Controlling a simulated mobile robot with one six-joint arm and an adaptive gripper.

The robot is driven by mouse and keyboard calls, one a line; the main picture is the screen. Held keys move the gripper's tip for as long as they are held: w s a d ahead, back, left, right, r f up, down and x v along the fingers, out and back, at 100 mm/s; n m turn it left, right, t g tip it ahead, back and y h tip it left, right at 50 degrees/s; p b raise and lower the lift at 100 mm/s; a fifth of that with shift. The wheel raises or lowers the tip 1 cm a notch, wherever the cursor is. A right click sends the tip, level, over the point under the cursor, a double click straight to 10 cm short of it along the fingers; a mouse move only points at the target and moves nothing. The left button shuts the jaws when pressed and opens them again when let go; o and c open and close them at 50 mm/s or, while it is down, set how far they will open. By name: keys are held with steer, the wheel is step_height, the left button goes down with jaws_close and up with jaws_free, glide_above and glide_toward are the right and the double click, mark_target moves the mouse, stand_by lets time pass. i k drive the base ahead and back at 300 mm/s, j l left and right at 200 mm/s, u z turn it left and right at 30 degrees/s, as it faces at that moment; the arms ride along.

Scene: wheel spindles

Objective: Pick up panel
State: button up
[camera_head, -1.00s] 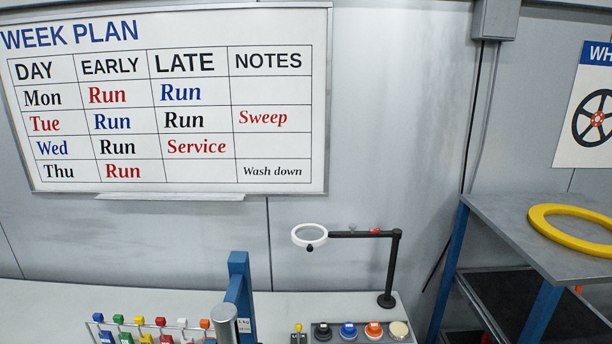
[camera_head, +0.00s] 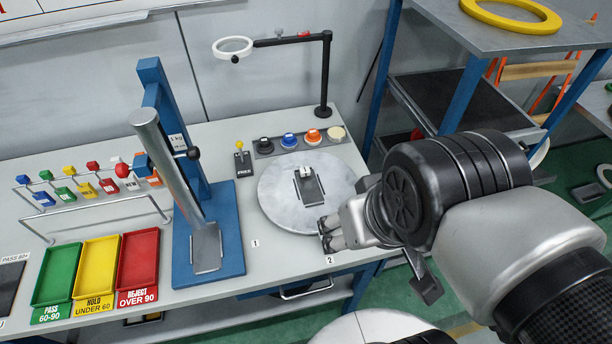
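I cannot tell for certain which thing is the panel. A small dark plate with a pale clip-like part (camera_head: 309,187) lies on a round grey disc (camera_head: 275,203) on the bench. A dark flat board (camera_head: 10,290) is partly cut off at the left edge. My gripper (camera_head: 327,236) is at the front right rim of the disc, near the label "2", seen from behind and above. It is apart from the small plate in the picture. Its fingers are small and partly hidden by my wrist, so their opening and whether it touches the bench are unclear.
A blue press-like stand (camera_head: 222,235) with a slanted metal cylinder stands left of the disc. Green, yellow and red trays (camera_head: 136,262) lie farther left. A magnifier arm (camera_head: 326,75) and a row of knobs (camera_head: 290,139) are behind the disc. Shelves (camera_head: 420,85) stand at the right.

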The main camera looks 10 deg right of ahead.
mark_target(309, 189)
steer(key=i+l+u, duration=0.1)
steer(key=l+u, duration=0.5)
steer(key=u, duration=0.15)
steer(key=l+u, duration=0.4)
steer(key=i+j, duration=0.05)
